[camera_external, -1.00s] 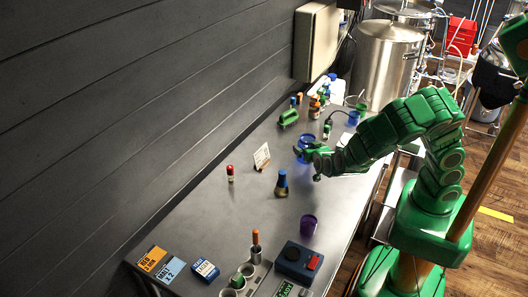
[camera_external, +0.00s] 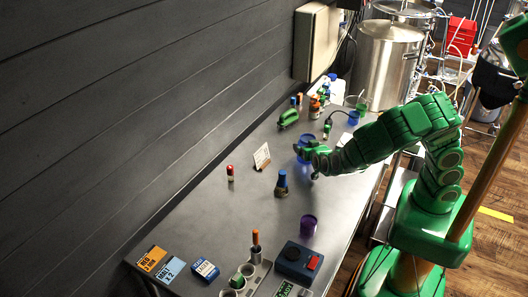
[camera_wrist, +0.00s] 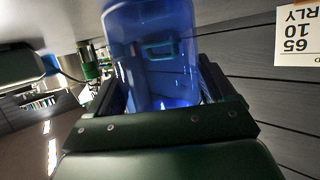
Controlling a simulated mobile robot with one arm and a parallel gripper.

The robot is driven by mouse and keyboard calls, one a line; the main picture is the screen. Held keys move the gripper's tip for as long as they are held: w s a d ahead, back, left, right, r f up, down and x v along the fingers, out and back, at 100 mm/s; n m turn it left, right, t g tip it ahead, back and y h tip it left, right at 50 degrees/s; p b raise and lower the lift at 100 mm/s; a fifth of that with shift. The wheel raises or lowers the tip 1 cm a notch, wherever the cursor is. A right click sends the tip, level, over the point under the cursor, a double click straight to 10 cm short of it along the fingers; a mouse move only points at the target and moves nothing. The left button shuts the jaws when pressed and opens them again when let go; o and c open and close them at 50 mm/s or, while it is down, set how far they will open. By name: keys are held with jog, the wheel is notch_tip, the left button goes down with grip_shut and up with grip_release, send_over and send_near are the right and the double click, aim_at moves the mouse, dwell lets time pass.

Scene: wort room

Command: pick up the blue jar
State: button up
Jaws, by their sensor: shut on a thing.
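The blue jar (camera_wrist: 150,45) is see-through and fills the upper middle of the wrist view, between the two fingers. My gripper (camera_wrist: 152,95) is shut on it. In the external view the blue jar (camera_external: 306,141) shows at the tip of my gripper (camera_external: 308,150), over the far half of the steel table. My fingers hide part of it there. I cannot tell whether its bottom touches the table.
A white card (camera_external: 262,156) stands left of my gripper. A blue-topped flask (camera_external: 281,184) and a purple cup (camera_external: 308,225) stand nearer. A green object (camera_external: 288,119) and small bottles are farther back.

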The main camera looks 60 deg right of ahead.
jog(key=shift+r, duration=0.15)
jog(key=shift+r, duration=4.9)
